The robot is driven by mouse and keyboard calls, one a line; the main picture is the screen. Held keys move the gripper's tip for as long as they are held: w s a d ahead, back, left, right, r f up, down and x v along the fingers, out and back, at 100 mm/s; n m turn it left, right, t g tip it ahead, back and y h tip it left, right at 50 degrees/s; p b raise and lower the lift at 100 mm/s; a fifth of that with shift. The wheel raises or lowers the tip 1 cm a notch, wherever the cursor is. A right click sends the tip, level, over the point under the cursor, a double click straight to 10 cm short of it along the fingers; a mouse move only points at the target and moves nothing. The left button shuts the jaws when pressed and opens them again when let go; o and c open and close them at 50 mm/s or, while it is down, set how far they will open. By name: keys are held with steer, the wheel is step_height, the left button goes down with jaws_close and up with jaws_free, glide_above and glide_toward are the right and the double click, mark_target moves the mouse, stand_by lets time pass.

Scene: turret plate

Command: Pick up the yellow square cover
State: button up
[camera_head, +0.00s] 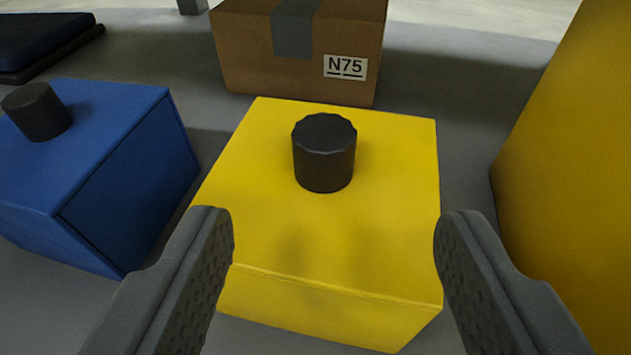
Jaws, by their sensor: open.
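The yellow square cover (265,210) sits on the grey surface in the middle of the view. It is a box shape with a black round knob (324,155) standing on its top. My gripper (335,222) is open, with one dark finger at the left and one at the right of the cover's near part. The fingertips appear close to the cover's sides, and the knob lies beyond them, between their lines. I cannot tell whether either finger touches the cover. Nothing is held.
A blue box (110,165) with a black knob (37,111) stands at the left. A cardboard box (300,60) marked N75 stands right behind the cover. A large yellow block (570,170) rises at the right. A dark flat object (45,40) lies at the far left.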

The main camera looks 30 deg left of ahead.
mark_target(323, 156)
steer(key=b+x, duration=0.1)
steer(key=x, duration=0.4)
steer(key=shift+a, duration=0.1)
steer(key=b+x, duration=0.1)
steer(key=x, duration=0.1)
steer(key=b+x, duration=0.1)
steer(key=x, duration=0.1)
steer(key=shift+w+a+f, duration=0.1)
steer(key=shift+a+f, duration=0.2)
steer(key=shift+f, duration=0.15)
steer(key=shift+w+a, duration=0.1)
steer(key=shift+w, duration=0.15)
jaws_close()
